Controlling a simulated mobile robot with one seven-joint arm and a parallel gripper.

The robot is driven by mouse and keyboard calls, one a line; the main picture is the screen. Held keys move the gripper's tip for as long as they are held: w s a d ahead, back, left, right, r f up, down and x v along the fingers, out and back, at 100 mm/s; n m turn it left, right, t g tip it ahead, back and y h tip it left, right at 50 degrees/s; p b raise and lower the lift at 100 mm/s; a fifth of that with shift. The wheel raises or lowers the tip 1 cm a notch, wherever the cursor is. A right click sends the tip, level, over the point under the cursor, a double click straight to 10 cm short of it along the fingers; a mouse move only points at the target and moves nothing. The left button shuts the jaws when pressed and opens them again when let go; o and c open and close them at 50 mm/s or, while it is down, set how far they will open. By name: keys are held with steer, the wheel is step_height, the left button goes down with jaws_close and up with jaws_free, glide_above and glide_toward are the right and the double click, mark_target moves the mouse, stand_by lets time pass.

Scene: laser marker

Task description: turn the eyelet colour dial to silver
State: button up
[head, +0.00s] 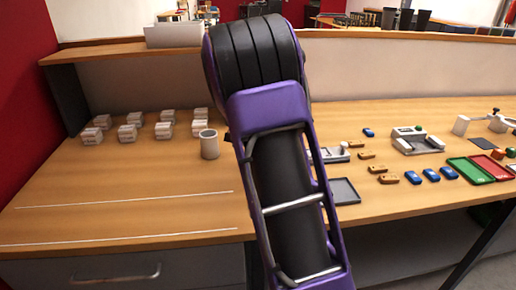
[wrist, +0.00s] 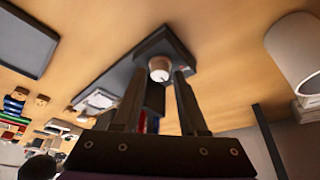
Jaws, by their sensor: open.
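In the wrist view, a small round dial (wrist: 159,63) with a pale face and a dark mark stands on a dark grey base (wrist: 168,42). I take it for the eyelet colour dial; its colour labels cannot be read. My gripper (wrist: 160,78) is open, with one finger on each side of the dial in the picture. I cannot tell whether either finger touches it. Red and blue parts (wrist: 150,122) show between the fingers, partly hidden. In the head view my purple arm hides the dial and my gripper.
A white cylindrical cup (head: 209,146) stands left of my arm, near several small white boxes (head: 128,132). A grey tray (head: 345,191), blue and brown pieces, and green (head: 468,171) and red trays lie to the right.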

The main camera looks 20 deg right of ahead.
steer(key=p+v, duration=0.2)
steer(key=v, duration=1.4)
steer(key=shift+a+r, duration=0.25)
steer(key=shift+r, duration=0.1)
